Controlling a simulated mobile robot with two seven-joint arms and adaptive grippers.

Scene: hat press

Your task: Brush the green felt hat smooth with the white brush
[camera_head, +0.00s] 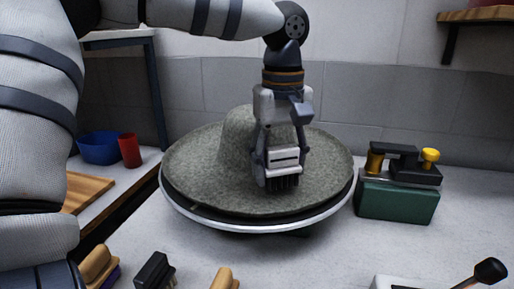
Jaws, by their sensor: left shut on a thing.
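The green felt hat (200,165) lies brim down on a round dark stand with a pale metal rim (235,228), in the middle of the view. Its crown (237,135) rises behind my gripper. My left gripper (282,150) points down over the front right of the hat. It is shut on the white brush (283,158), whose dark bristles face down at the brim. The bristles seem to touch the felt, but the contact is hard to make out. The gripper hides part of the crown. My right gripper is not in view.
A green block with a black and yellow device (397,195) stands to the right. Wooden-handled brushes (98,265) and a black brush (155,270) lie in front. A black-knobbed lever (488,271) is at lower right. A blue bowl (98,148) and red cup (130,151) are at left.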

